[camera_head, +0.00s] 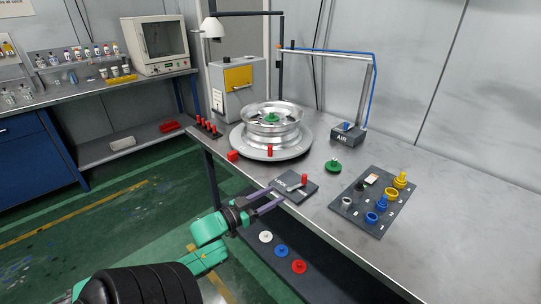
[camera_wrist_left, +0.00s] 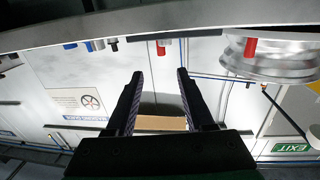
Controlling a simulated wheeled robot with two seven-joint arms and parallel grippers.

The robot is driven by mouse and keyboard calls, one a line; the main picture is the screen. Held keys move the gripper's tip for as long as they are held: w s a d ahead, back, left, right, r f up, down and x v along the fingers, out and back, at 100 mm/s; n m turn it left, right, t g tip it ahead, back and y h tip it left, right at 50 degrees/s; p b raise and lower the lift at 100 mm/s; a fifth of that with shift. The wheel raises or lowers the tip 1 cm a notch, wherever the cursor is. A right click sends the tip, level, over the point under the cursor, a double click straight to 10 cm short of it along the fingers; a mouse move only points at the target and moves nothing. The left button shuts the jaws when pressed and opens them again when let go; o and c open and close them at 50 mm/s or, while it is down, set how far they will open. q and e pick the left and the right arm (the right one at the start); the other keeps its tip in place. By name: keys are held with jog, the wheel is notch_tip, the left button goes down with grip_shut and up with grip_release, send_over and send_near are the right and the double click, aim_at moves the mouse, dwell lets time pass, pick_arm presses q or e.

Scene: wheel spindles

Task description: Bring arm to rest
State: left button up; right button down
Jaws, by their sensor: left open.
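My left gripper (camera_head: 278,193) is open and empty at the front edge of the table, beside a dark labelled pad (camera_head: 295,183) with a red peg (camera_head: 304,179) standing on it. In the left wrist view its two dark fingers (camera_wrist_left: 160,76) are spread apart with nothing between them. A silver wheel (camera_head: 275,130) lies on a round turntable behind it, with a green piece (camera_head: 273,118) at its centre. The wheel also shows, upside down, in the left wrist view (camera_wrist_left: 275,58). My right gripper is not in view.
A dark tray (camera_head: 345,217) holds yellow, blue and other small parts on the right. A green knob (camera_head: 333,166) and an AIR box (camera_head: 346,136) stand behind. Red pegs (camera_head: 209,127) stand left of the wheel. Table space (camera_head: 450,230) at far right is clear.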

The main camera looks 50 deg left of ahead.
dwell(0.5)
pick_arm(q)
jog(key=s+f+n+g+y, duration=0.15)
jog(key=s+f+g, duration=0.35)
jog(key=f, duration=1)
jog(key=s+f+n+g+y, duration=0.1)
jog(key=s+f+g+y, duration=0.15)
jog(key=s+f, duration=0.9)
jog(key=s+d+f+m+g+h, duration=0.1)
jog(key=s+d+f+g, duration=0.3)
jog(key=s+d+f, duration=0.4)
jog(key=s+d+f+m+g+h, duration=0.1)
jog(key=s+d+f+m+g, duration=0.2)
jog(key=f, duration=1)
jog(key=s+d+g, duration=0.2)
jog(key=s+d, duration=0.2)
jog(key=d, duration=0.1)
jog(key=shift+s+d+f, duration=0.25)
jog(key=shift+s+f, duration=0.05)
jog(key=shift+s, duration=0.05)
jog(key=shift+g, duration=0.25)
